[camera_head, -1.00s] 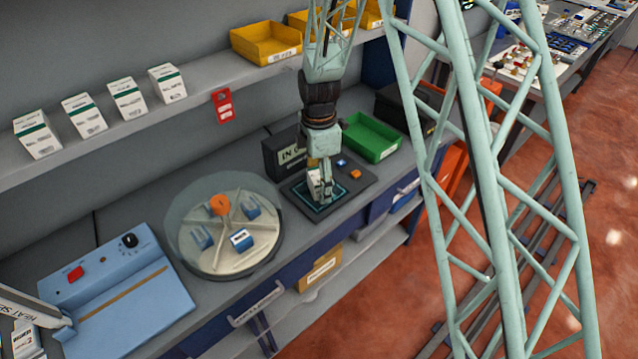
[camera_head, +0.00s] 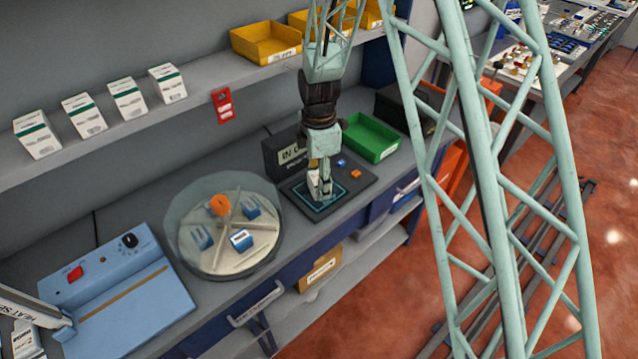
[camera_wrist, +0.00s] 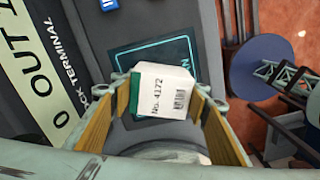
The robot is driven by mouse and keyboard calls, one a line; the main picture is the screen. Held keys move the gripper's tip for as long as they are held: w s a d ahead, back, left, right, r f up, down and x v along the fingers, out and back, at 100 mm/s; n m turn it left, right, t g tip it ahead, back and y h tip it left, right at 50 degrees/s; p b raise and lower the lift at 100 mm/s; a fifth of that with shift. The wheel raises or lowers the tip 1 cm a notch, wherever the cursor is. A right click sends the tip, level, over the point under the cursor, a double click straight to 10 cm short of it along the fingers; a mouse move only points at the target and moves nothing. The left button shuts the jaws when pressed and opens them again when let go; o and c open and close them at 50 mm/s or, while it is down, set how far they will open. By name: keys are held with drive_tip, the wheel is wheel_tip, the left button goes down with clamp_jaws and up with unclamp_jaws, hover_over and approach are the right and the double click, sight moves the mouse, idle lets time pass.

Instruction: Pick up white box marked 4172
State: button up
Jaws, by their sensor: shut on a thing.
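The white box marked 4172 (camera_wrist: 165,90) shows in the wrist view with a green side, the text "No. 4172" and a barcode. My gripper (camera_wrist: 163,105) is shut on it, one finger on each side. The box (camera_head: 313,181) is mostly hidden behind my gripper there. I cannot tell whether the box touches the pad.
A round dispenser (camera_head: 224,262) is at left, beside a blue heat sealer (camera_head: 120,300). White-green boxes (camera_head: 128,98) line the shelf.

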drive_tip(key=shift+r, duration=0.2)
drive_tip(key=shift+r, duration=1.45)
drive_tip(key=shift+s+r, duration=0.15)
drive_tip(key=shift+s, duration=0.05)
drive_tip(key=s+d+r+b, duration=0.1)
drive_tip(key=s+d, duration=0.3)
drive_tip(key=s, duration=1.1)
drive_tip(key=shift+d+r, duration=0.2)
drive_tip(key=shift+w, duration=0.1)
